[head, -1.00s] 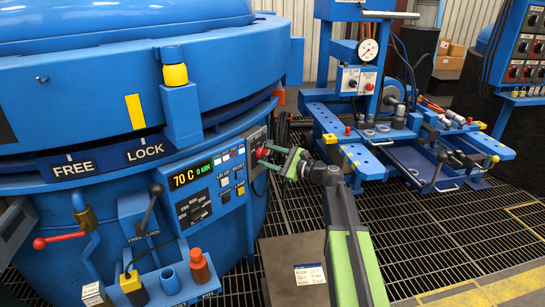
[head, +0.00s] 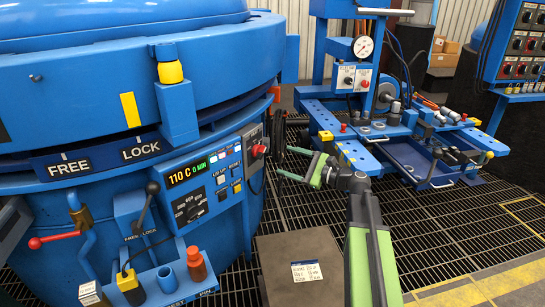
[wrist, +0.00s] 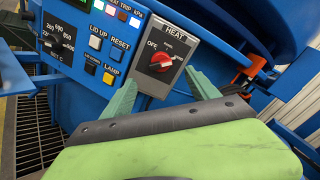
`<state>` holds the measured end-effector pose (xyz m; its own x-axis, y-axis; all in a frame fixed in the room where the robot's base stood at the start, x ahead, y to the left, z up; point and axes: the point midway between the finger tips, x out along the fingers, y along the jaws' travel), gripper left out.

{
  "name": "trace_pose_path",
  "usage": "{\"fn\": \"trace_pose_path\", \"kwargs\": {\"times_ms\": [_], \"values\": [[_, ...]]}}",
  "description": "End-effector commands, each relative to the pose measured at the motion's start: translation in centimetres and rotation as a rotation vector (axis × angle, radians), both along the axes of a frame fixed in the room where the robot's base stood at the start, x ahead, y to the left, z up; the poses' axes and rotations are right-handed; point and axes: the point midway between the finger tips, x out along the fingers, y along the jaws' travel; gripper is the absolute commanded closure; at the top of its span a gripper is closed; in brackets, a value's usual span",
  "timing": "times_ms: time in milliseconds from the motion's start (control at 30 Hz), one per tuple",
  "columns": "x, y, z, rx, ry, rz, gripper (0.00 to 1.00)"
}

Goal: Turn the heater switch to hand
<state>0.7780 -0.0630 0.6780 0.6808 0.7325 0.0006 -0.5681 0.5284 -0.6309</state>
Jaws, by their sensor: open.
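The heater switch is a red knob (wrist: 161,62) on a grey plate marked HEAT (wrist: 168,56), in the wrist view. OFF is printed at its upper left; the smaller print beside it is too small to read surely, and I cannot tell which mark the knob points to. In the head view the red knob (head: 258,151) sits at the right end of the blue control panel (head: 207,181). My gripper (head: 292,164) is open and empty to the right of the knob, apart from it. In the wrist view its green fingers (wrist: 158,88) stand either side below the switch.
The panel display (head: 188,171) reads 110 C. Several small buttons (wrist: 96,43) and a black dial lie left of the switch. A dark box (head: 300,268) stands on the grating below my arm. A blue workbench (head: 410,150) stands at the right.

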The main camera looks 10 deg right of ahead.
Motion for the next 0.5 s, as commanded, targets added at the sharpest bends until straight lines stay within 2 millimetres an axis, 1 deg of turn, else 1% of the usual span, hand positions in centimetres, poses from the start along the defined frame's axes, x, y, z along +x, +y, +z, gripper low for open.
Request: {"fn": "trace_pose_path", "kwargs": {"times_ms": [33, 100, 233, 367, 500], "values": [[-1.2, -1.1, 0.0, 0.000, 0.000, -0.003, 0.31], [-2.3, -2.4, 0.0, 0.000, 0.000, -0.002, 0.31], [-3.9, -4.2, 0.0, 0.000, 0.000, -0.001, 0.31], [-4.8, -5.1, 0.0, 0.001, -0.001, 0.001, 0.31], [-5.0, -5.4, 0.0, 0.000, 0.000, 0.001, 0.31]]}}
